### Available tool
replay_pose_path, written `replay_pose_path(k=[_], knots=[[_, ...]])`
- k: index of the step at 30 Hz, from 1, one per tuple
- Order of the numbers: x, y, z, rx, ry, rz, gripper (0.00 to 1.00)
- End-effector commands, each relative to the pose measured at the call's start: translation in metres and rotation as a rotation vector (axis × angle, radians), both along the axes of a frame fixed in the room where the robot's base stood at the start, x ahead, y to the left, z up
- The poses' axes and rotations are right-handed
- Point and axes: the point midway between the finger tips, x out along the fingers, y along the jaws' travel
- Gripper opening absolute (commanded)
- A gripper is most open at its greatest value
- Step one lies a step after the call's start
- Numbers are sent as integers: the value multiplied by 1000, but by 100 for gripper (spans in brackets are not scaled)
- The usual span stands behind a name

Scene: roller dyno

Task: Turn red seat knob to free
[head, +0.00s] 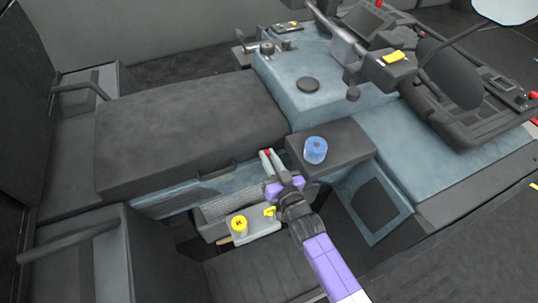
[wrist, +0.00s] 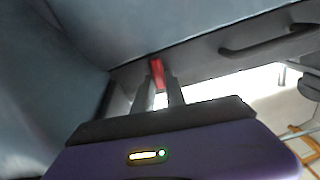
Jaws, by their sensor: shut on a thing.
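The red seat knob (head: 267,153) shows as a small red spot at the side of the seat in the head view. It also shows in the wrist view (wrist: 157,72), between the tips of my gripper's fingers. My gripper (head: 272,165) reaches it from the front right and is shut on it; the fingers (wrist: 159,90) stand close on both sides of the red part. Most of the knob's lower part is hidden by the fingers. I cannot tell which setting the knob is at.
The long dark seat (head: 195,130) lies behind and left. A blue roll (head: 315,150) stands on a dark pad to the right. A yellow cylinder (head: 239,226) and a yellow knob (head: 270,211) sit on a light plate close to my arm. A dark handle (wrist: 268,42) is at right.

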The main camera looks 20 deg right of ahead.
Motion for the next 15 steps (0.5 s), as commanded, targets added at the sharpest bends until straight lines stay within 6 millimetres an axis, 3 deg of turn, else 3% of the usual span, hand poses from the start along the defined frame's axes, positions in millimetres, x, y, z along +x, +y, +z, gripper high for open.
replay_pose_path(k=[2,3,5,15], knots=[[0,-1,-1,0,1,-3,0],[0,-1,-1,0,1,-2,24],[0,-1,-1,0,1,-2,35],[-1,0,-1,-1,1,0,35]])
